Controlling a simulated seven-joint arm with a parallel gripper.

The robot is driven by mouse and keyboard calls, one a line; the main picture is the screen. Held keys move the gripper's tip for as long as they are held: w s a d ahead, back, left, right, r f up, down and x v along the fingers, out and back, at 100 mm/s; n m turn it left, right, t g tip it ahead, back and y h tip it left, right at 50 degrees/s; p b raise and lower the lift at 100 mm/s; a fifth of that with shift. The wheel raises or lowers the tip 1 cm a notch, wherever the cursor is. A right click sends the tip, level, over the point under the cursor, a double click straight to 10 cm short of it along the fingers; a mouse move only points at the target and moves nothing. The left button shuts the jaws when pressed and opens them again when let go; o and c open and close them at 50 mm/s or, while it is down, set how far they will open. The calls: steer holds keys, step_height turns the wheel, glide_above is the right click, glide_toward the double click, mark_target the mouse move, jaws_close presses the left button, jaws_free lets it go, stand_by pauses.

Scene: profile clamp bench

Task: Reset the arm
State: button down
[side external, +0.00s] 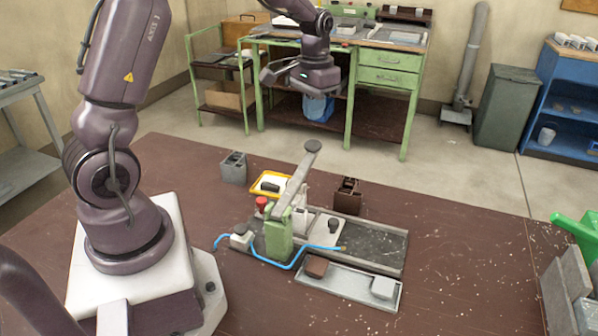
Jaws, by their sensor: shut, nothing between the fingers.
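My gripper (270,76) hangs high at the top middle of the side external view, in front of the green workbench in the picture. It is shut and empty, well clear of the brown table (450,260). On the table below stands the clamp fixture (279,236), a green block with a grey lever arm (297,180) that slants up to a round dark knob. The fingers are small and dark here, so their detail is hard to see.
A blue hose (292,266) runs around the fixture's front. A metal tray (345,285) holds a brown and a grey block. A grey block (233,168), a yellow tray (264,192) and a brown block (347,195) stand behind. The table's right half is mostly clear, with scattered chips.

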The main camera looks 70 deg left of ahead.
steer(key=shift+s+d+f, duration=0.2)
steer(key=shift+s+f, duration=0.05)
steer(key=shift+s, duration=0.2)
steer(key=shift+s+d+f, duration=0.15)
steer(key=shift+s+f, duration=0.05)
steer(key=shift+s, duration=0.2)
steer(key=s+d+r+m+t, duration=0.3)
steer(key=s+d+r+t, duration=0.2)
steer(key=s+d+r, duration=0.8)
steer(key=s+d, duration=0.2)
steer(key=s, duration=0.1)
steer(key=shift+s+d+t, duration=0.2)
steer(key=shift+d+t, duration=0.1)
steer(key=shift+d, duration=0.05)
stand_by(0.8)
